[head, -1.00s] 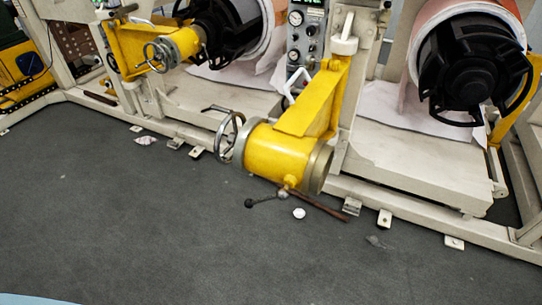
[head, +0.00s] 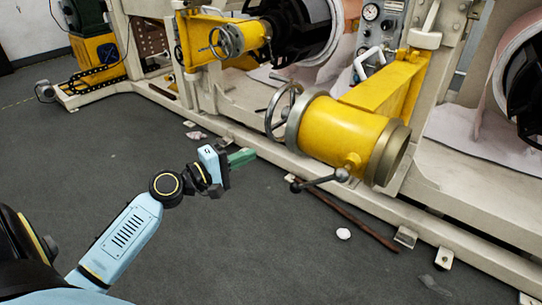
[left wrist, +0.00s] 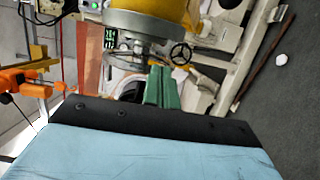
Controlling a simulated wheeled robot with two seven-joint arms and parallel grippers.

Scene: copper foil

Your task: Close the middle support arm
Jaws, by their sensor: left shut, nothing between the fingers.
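The middle support arm (head: 345,135) is a thick yellow cylinder on a yellow bracket, swung out from the white machine frame over the floor. It has a handwheel (head: 284,111) at its left end and a black-knobbed lever (head: 320,181) below. Part of the yellow arm (left wrist: 150,25) also shows at the top of the left wrist view. My left gripper (head: 243,157), with green fingers, is shut and empty, left of the support arm and apart from it in the head view. Its green fingers (left wrist: 161,88) also show in the left wrist view. My right gripper is out of view.
Another yellow support arm (head: 236,38) with a handwheel is at the back left. A brown rod (head: 345,213) and a white round piece (head: 343,234) lie on the floor under the middle arm. Metal feet stick out along the frame's base. The grey floor in front is open.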

